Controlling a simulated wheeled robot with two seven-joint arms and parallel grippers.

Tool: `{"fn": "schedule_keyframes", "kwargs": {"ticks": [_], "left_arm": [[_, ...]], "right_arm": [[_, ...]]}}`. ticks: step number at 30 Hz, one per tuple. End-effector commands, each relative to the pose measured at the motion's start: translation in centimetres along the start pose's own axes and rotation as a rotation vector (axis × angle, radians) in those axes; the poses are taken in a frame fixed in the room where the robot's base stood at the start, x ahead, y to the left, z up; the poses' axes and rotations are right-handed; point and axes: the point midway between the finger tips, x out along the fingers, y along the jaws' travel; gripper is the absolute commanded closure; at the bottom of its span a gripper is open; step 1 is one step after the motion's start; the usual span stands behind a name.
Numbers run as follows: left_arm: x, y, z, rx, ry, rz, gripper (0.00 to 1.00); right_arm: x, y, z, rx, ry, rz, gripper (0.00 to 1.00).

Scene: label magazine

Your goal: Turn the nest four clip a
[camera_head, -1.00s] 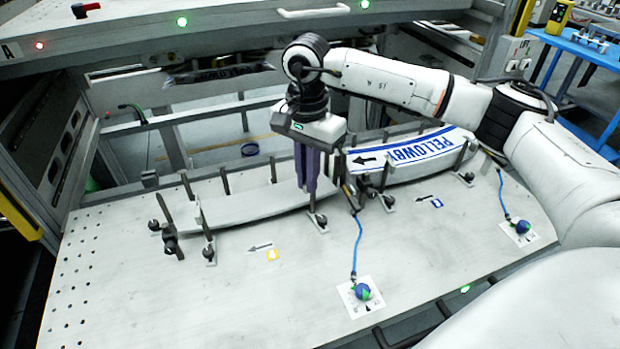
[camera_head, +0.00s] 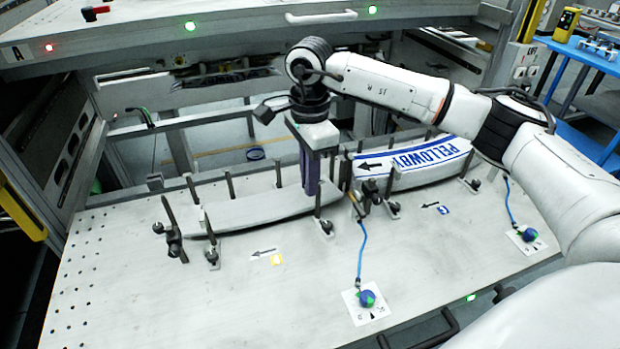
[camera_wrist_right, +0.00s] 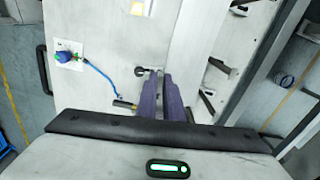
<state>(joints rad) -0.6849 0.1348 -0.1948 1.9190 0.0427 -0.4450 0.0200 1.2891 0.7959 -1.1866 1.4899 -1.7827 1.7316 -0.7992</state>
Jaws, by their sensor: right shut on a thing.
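The right gripper (camera_head: 312,192) points down at the right end of a pale curved strip (camera_head: 258,207), its purple fingers together. It is shut on a slim dark upright, apparently a clip (camera_head: 318,212), mostly hidden by the fingers. A dark foot with a knob (camera_head: 326,228) shows just below it. In the right wrist view the purple fingers (camera_wrist_right: 170,98) are close together beside a dark knob (camera_wrist_right: 140,71). Which clip is clip a of nest four cannot be read. My left gripper is not in view.
A white and blue PELLOWBY label (camera_head: 425,165) lies in the right nest among dark posts. Other posts (camera_head: 172,225) stand along the left nest. Blue cords run to two blue-green balls (camera_head: 367,299) on white cards. The front of the perforated plate (camera_head: 150,300) is clear.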

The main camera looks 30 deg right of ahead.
Motion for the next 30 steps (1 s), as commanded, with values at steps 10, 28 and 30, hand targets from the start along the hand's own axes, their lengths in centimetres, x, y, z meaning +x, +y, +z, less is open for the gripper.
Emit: {"fn": "schedule_keyframes", "kwargs": {"ticks": [10, 28, 30], "left_arm": [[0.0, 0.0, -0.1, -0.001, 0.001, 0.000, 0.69], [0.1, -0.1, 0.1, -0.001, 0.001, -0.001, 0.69], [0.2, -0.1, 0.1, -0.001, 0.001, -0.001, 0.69]], "right_arm": [[-0.2, -0.2, -0.2, 0.008, 0.001, -0.006, 0.91], [-2.3, -0.2, 0.0, 0.004, -0.001, -0.006, 0.73], [-3.7, -0.2, 0.0, 0.004, -0.001, -0.007, 0.73]]}}
